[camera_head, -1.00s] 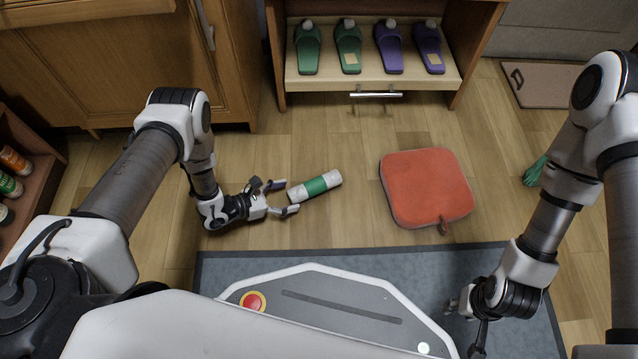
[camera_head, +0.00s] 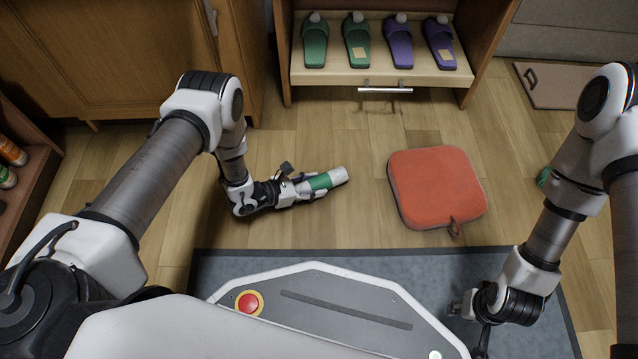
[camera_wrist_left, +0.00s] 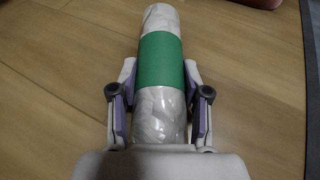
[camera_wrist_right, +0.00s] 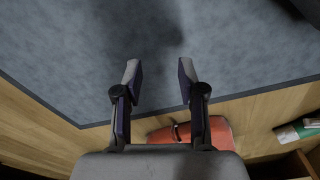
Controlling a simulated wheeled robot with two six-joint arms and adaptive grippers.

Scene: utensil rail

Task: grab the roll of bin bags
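The roll of bin bags (camera_head: 339,176), white with a green band, lies on the wooden floor in front of my base. In the left wrist view the roll (camera_wrist_left: 160,60) runs lengthwise between the fingers, its far end pointing away. My left gripper (camera_head: 318,186) has one finger on each side of it. The fingertips sit against the roll's sides around the green band, and the roll appears still on the floor. My right gripper (camera_wrist_right: 159,80) is open and empty above the grey mat.
A red cushion (camera_head: 436,187) lies right of the roll. A grey mat (camera_head: 225,265) is in front of my base. A shelf with green and purple slippers (camera_head: 398,45) stands behind, with a wooden cabinet (camera_head: 100,60) at left. Floor between roll and shelf is clear.

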